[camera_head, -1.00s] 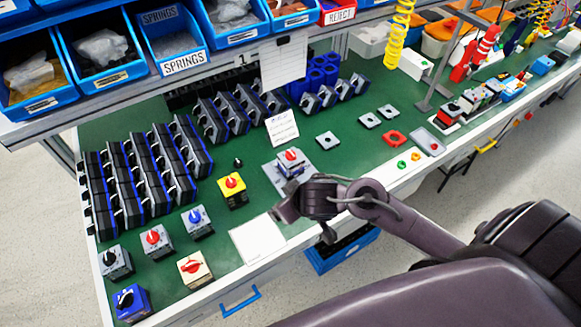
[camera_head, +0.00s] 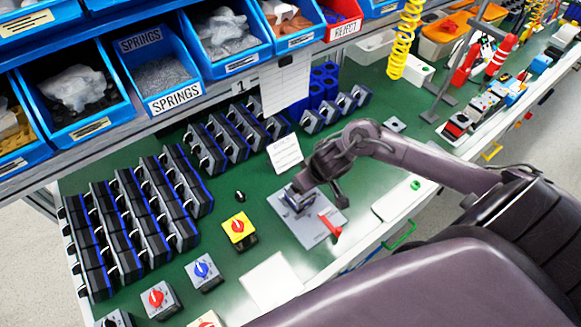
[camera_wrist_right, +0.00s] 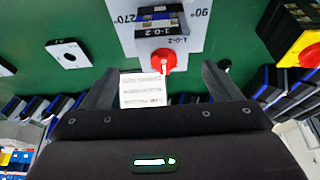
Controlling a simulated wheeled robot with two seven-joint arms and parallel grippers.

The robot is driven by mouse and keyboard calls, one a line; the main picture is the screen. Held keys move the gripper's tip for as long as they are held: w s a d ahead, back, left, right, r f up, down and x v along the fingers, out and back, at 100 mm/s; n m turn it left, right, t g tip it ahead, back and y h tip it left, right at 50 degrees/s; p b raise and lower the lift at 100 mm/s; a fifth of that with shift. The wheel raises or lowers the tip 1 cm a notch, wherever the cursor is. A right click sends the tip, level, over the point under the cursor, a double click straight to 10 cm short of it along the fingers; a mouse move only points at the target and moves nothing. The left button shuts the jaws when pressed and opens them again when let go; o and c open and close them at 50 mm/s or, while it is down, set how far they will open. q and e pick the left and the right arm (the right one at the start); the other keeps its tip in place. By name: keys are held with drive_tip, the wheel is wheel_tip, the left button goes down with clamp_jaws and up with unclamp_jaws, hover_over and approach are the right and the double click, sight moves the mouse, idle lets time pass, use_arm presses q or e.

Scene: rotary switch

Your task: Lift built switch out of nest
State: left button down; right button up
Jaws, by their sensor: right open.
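The built switch (camera_wrist_right: 160,30) has a dark body, a light 1-0-2 label and a red knob (camera_wrist_right: 163,60). In the right wrist view it sits on the light nest plate (camera_wrist_right: 116,10), which is marked 270° and 90°. My right gripper (camera_wrist_right: 160,72) is open, its two fingers to either side of the knob in that view, with nothing held. In the head view the gripper (camera_head: 301,188) is over the grey nest plate (camera_head: 307,232) and hides most of the switch. A red lever (camera_head: 330,225) is at the plate's right side. My left gripper is not in view.
A switch with a yellow plate (camera_head: 239,229) and one with a blue knob (camera_head: 203,271) stand to the left. Rows of dark modules (camera_head: 130,225) fill the left bench. A white sheet (camera_head: 270,282) lies in front.

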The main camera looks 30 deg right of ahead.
drive_tip(key=shift+w+f, duration=0.2)
drive_tip(key=shift+f, duration=0.15)
drive_tip(key=x, duration=0.3)
drive_tip(key=shift+a+f, duration=0.2)
drive_tip(key=shift+a, duration=0.05)
drive_tip(key=x, duration=0.2)
drive_tip(key=shift+w+f, duration=0.2)
drive_tip(key=shift+f, duration=0.05)
drive_tip(key=shift+w+f, duration=0.1)
drive_tip(key=shift+f, duration=0.15)
drive_tip(key=c, duration=1)
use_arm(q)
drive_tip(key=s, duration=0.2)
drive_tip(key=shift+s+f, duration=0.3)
use_arm(e)
drive_tip(key=shift+c, duration=0.5)
drive_tip(key=shift+r, duration=0.2)
